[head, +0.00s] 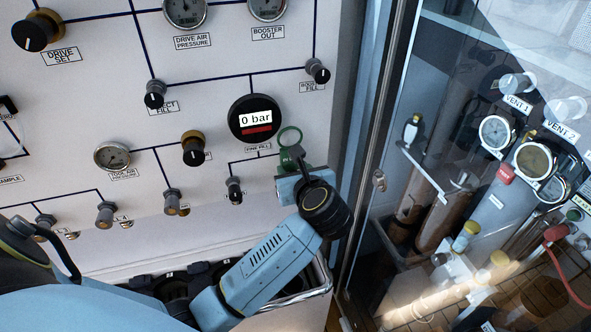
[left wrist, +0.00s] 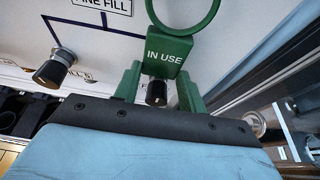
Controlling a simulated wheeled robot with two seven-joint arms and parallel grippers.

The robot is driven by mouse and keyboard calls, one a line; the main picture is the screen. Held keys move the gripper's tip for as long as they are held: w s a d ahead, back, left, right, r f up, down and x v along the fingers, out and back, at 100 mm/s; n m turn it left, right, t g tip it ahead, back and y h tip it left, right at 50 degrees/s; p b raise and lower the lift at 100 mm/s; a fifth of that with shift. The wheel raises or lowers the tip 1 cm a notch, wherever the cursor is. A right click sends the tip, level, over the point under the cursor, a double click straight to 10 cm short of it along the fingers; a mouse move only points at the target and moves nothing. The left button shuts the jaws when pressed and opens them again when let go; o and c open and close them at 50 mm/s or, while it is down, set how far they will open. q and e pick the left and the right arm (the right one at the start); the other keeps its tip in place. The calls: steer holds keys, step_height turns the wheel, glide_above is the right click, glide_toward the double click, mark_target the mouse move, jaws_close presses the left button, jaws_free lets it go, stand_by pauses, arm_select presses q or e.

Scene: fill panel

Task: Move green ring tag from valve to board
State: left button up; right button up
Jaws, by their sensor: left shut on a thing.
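The green ring tag (head: 290,139), marked "IN USE" in the left wrist view (left wrist: 166,57), has its ring upward in front of the white panel. My left gripper (head: 292,162) is shut on the tag's lower block, with a green finger on each side. A dark knob (left wrist: 156,92) shows just below the tag between the fingers; I cannot tell whether the tag touches it. Only panel shows through the ring. My gripper hides this knob in the head view. I cannot make out a separate tag board. My right gripper is not in view.
A round gauge reading "0 bar" (head: 255,119) is just left of the tag, with a small valve knob (head: 235,188) below it. A glass door with a metal frame (head: 381,150) stands close on the right. Several other valves and gauges cover the panel.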

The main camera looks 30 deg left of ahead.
arm_select(q)
steer(key=shift+f, duration=0.15)
steer(key=o, duration=1)
steer(key=shift+w, duration=0.1)
steer(key=shift+d+r, duration=0.1)
steer(key=shift+r, duration=0.1)
steer(key=b+v, duration=0.1)
steer(key=v, duration=1)
steer(key=shift+s+d+r, duration=0.15)
steer(key=shift+s+d, duration=0.1)
steer(key=shift+s, duration=0.05)
